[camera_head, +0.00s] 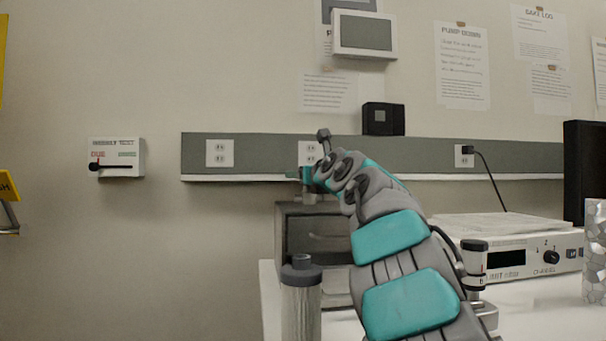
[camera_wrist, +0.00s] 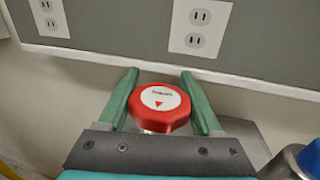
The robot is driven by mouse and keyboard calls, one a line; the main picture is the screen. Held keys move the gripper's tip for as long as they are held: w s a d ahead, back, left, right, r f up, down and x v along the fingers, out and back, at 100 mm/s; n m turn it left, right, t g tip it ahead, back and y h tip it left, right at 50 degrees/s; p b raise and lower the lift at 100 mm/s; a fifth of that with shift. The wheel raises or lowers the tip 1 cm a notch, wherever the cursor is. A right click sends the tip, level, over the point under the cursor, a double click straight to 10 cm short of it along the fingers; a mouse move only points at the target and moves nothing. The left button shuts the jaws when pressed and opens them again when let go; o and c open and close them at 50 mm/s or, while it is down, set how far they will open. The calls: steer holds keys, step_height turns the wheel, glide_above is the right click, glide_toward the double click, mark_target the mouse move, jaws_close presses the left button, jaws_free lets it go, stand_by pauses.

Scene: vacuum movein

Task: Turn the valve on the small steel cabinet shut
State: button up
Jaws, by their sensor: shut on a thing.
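The red valve knob (camera_wrist: 160,108) shows in the wrist view, with a white round label and a red triangle on its face. My gripper (camera_wrist: 160,75) is shut on it, with one green finger on each side of the rim. In the head view my gripper (camera_head: 300,176) is above the top of the small steel cabinet (camera_head: 315,230), in front of the wall rail. The knob itself cannot be made out there. My arm covers the right part of the cabinet.
A capped cylinder (camera_head: 300,305) stands in front of the cabinet. A white instrument (camera_head: 525,250) with a dial sits on the white bench (camera_head: 540,318) at right. Outlets line the grey wall rail (camera_head: 260,155). A lever box (camera_head: 116,157) hangs at left.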

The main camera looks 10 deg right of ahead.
steer(key=o, duration=1.4)
steer(key=shift+s+d+f+b, duration=0.1)
steer(key=shift+s+b, duration=0.3)
steer(key=shift+s, duration=0.2)
steer(key=b+v, duration=0.2)
steer(key=v, duration=0.4)
steer(key=shift+s, duration=0.3)
steer(key=shift+r, duration=0.2)
